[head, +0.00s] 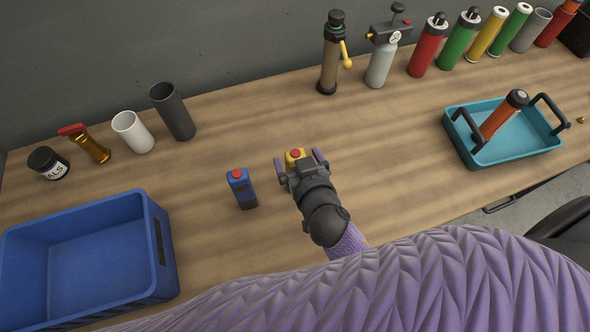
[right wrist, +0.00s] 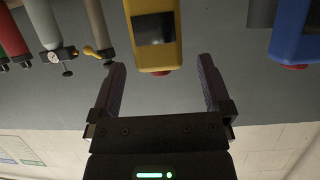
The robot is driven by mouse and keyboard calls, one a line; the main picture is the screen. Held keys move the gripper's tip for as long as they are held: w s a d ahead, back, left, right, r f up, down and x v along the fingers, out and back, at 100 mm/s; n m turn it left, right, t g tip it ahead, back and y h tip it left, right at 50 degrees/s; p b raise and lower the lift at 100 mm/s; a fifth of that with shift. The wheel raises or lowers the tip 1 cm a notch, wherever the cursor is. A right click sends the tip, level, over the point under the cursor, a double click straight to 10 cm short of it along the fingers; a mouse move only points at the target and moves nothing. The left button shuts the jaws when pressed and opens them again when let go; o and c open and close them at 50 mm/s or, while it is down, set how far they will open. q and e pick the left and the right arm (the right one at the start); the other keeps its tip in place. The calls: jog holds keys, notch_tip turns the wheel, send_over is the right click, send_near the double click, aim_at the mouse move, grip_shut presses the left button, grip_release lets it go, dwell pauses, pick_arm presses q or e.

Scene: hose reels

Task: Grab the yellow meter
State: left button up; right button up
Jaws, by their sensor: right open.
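The yellow meter (head: 294,155) has a red top and stands on the wooden table, mostly hidden behind my right gripper in the head view. In the right wrist view the yellow meter (right wrist: 155,35) shows a dark screen and a red knob, between the lines of the two fingers. My right gripper (head: 300,160) is open, with one finger on each side of the meter; I cannot tell whether either touches it. In the right wrist view the open fingers (right wrist: 160,75) show a gap on both sides of the meter. My left gripper is not in view.
A blue meter (head: 241,188) with a red top stands just left of my right gripper. A blue crate (head: 165,245) is at the front left. A teal tray (head: 470,150) holds an orange cylinder (head: 503,115). Several bottles and cylinders line the back.

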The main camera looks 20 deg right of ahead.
jog(key=shift+x, duration=1.15)
grip_shut()
